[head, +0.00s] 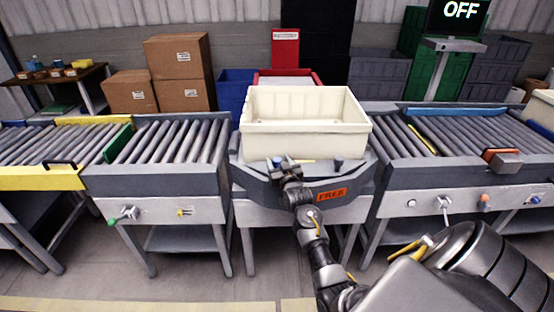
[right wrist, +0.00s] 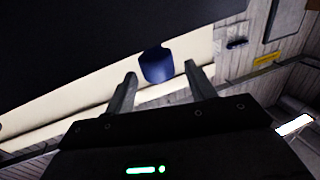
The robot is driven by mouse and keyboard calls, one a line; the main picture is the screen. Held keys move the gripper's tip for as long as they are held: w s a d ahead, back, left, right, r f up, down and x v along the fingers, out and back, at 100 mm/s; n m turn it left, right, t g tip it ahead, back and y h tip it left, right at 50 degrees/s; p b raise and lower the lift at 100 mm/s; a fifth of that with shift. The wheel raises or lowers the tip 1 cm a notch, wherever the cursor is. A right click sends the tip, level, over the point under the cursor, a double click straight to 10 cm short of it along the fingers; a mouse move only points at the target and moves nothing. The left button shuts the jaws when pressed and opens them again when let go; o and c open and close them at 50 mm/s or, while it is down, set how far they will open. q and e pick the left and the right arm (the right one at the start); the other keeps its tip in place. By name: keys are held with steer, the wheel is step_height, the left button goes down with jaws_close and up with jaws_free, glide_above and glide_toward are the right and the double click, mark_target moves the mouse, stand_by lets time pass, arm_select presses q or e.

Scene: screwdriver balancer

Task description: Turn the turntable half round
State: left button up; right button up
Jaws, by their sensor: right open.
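The turntable (head: 262,182) is a dark grey rounded platform between two roller conveyors, with a cream crate (head: 305,140) on top. An orange plate on its front seems to read "FREE". A dark blue knob (head: 337,164) stands at its front right, and another blue knob (head: 276,161) at its front left, partly hidden by my right gripper (head: 286,160). In the right wrist view, a blue knob (right wrist: 157,66) shows between and just beyond the open fingers of my right gripper (right wrist: 161,80). Contact cannot be told. My left gripper is out of view.
Roller conveyors flank the turntable at left (head: 165,141) and right (head: 385,140). A green-handled lever (head: 122,215) is on the left stand, and another lever (head: 445,208) on the right. A screen (head: 458,12) reads "OFF". Cardboard boxes (head: 180,80) stand behind.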

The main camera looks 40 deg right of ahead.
steer(key=shift+x, duration=0.9)
jaws_close()
